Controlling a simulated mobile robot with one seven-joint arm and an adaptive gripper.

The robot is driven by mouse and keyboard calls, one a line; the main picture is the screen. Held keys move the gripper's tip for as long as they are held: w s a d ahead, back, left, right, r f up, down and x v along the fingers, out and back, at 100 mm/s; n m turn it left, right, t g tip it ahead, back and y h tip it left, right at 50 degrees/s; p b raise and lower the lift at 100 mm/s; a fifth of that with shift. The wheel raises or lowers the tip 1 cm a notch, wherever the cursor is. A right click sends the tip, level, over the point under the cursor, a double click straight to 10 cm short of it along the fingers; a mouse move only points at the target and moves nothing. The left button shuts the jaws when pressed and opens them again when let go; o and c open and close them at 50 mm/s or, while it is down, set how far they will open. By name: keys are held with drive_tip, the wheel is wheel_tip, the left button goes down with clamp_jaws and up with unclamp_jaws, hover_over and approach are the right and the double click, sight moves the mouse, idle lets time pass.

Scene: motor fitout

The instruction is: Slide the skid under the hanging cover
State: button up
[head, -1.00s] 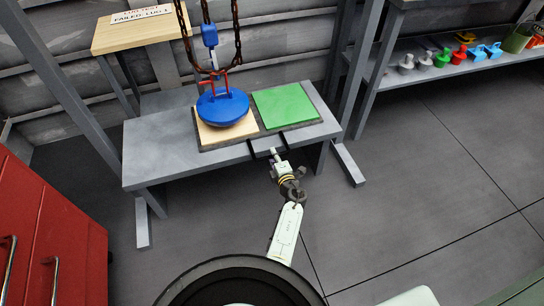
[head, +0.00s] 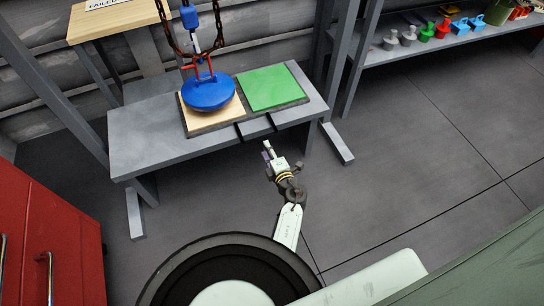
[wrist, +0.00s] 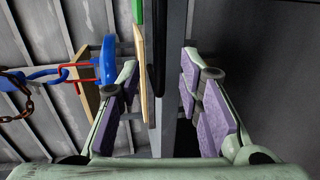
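The skid (head: 240,116) is a dark flat board on the grey bench, with a tan pad (head: 195,120) on its left and a green pad (head: 272,88) on its right. The blue round cover (head: 209,93) hangs by a red shackle and chain over the tan pad. I cannot tell whether it touches. My gripper (head: 268,150) is in front of the bench's front edge, apart from the skid and empty. In the wrist view its fingers (wrist: 158,85) are spread, with the skid's edge (wrist: 159,40) beyond the gap and the cover (wrist: 108,62) at left.
Two dark bars (head: 241,131) cross the bench's front edge near my gripper. A wooden-topped stand (head: 110,22) is behind left, a red cabinet (head: 50,240) at left. A shelf (head: 375,52) with coloured parts is at back right.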

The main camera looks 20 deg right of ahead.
drive_tip(key=v, duration=0.4)
drive_tip(key=shift+w+r, duration=0.1)
idle(0.4)
